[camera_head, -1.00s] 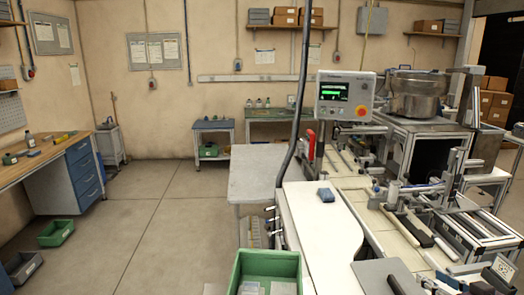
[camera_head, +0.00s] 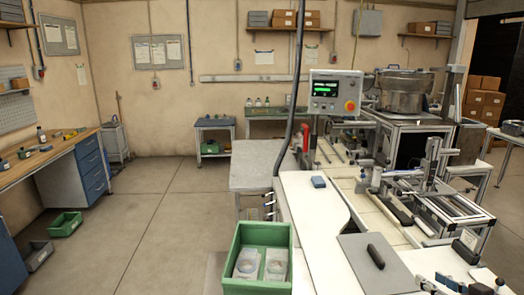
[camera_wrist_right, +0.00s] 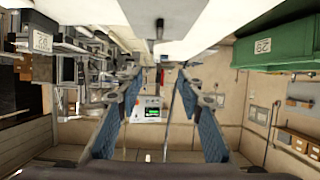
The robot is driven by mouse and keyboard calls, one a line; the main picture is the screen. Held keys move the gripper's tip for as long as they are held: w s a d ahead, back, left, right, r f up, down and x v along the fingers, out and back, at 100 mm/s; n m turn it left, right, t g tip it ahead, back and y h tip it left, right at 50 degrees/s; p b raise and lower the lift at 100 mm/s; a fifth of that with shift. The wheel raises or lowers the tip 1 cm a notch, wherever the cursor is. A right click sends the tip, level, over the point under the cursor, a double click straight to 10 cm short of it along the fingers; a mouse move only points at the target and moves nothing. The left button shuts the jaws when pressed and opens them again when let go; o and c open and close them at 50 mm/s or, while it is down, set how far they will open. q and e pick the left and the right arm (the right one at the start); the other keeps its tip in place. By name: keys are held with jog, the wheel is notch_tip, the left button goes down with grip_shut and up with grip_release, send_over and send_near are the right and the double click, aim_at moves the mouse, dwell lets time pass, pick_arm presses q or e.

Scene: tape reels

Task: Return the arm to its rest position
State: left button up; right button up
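My right gripper (camera_wrist_right: 160,88) shows in the right wrist view, its two blue-padded fingers spread well apart with nothing between them. That view looks upside down, with the control panel (camera_wrist_right: 150,108) seen far off between the fingers. I cannot make out the right gripper clearly in the head view. My left arm and gripper do not show. In the head view a green bin (camera_head: 238,285) holds two clear packs, a left one (camera_head: 247,263) and a right one (camera_head: 276,264), each with a round thing inside.
The white worktop (camera_head: 312,215) carries a small blue block (camera_head: 318,182) and a grey plate (camera_head: 375,265) with a black handle. A control panel (camera_head: 333,92), a metal bowl (camera_head: 402,95) and rail fixtures stand right. Floor (camera_head: 165,225) at left is open.

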jog(key=s+a+f+n+g, duration=0.2)
jog(key=s+a+f+g, duration=0.5)
jog(key=s+a+f, duration=1.25)
jog(key=s+a+m+g, duration=0.1)
jog(key=s+a+g, duration=0.25)
jog(key=s, duration=0.75)
notch_tip(320, 180, down, 33)
jog(key=s+b, duration=0.2)
jog(key=b, duration=0.4)
pick_arm(q)
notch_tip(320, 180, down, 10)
jog(key=b, duration=0.4)
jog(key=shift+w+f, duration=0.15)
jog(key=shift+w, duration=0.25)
pick_arm(e)
jog(key=s+d+f+g+h, duration=0.1)
jog(key=s+d+f+g, duration=0.1)
jog(key=s+f, duration=1.4)
notch_tip(320, 180, down, 3)
jog(key=shift+s+d+r, duration=0.2)
jog(key=shift+s+d, duration=0.1)
jog(key=shift+d, duration=0.1)
